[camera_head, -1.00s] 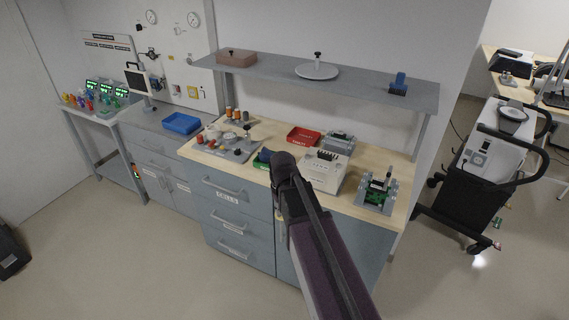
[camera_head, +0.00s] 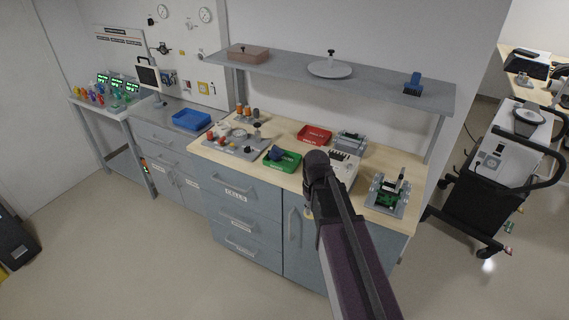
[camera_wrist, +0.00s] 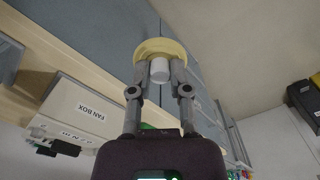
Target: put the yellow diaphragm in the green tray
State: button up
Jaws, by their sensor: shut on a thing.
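The yellow diaphragm (camera_wrist: 147,48) is a pale yellow disc with a white stub, held at the fingertips of my gripper (camera_wrist: 160,78) in the wrist view. The fingers are closed about the stub. In the head view my gripper (camera_head: 309,203) hangs in front of the bench's front edge, mostly hidden by my arm, with a small bit of yellow below it. The green tray (camera_head: 292,160) lies on the bench top, left of and beyond my gripper. A dark blue thing lies in it.
A white box (camera_head: 347,169), labelled FAN BOX in the wrist view (camera_wrist: 88,108), stands just right of the tray. A red tray (camera_head: 314,134) is behind. A grey board with parts (camera_head: 237,139) is on the left. A shelf (camera_head: 290,73) hangs above.

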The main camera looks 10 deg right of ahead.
aim_at(292, 162)
jog(key=u, duration=0.05)
jog(key=i, duration=1)
jog(key=z, duration=0.05)
